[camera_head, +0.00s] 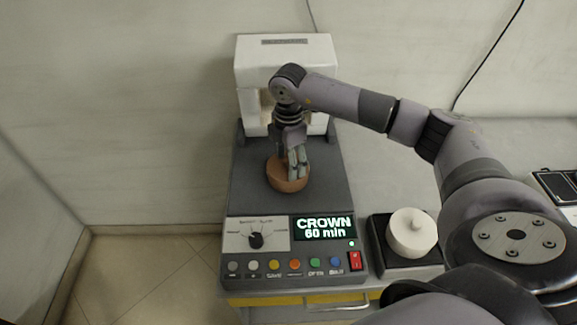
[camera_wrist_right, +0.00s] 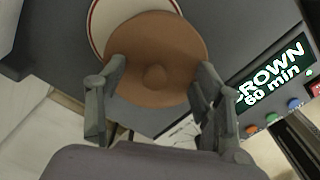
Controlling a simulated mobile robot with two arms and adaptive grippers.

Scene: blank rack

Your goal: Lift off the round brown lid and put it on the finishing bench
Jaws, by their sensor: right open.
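The round brown lid (camera_head: 280,182) sits on the grey machine under the white head, with a small knob in its middle. In the right wrist view the lid (camera_wrist_right: 160,45) shows from above, and a white disc with a red rim (camera_wrist_right: 100,22) shows partly beneath it. My right gripper (camera_head: 297,172) points down over the lid. In the wrist view its fingers (camera_wrist_right: 158,100) are open, one on each side near the lid's lower edge, with the knob between and beyond them. I cannot tell whether they touch the lid. My left gripper is not in view. I cannot make out the finishing bench for certain.
The grey machine (camera_head: 238,195) has a front panel with a dial, coloured buttons and a display (camera_head: 325,228) reading "CROWN 60 min". A white knobbed pot (camera_head: 411,235) stands on a black square plate (camera_head: 380,262) to the right. Dark trays (camera_head: 556,186) lie at the far right.

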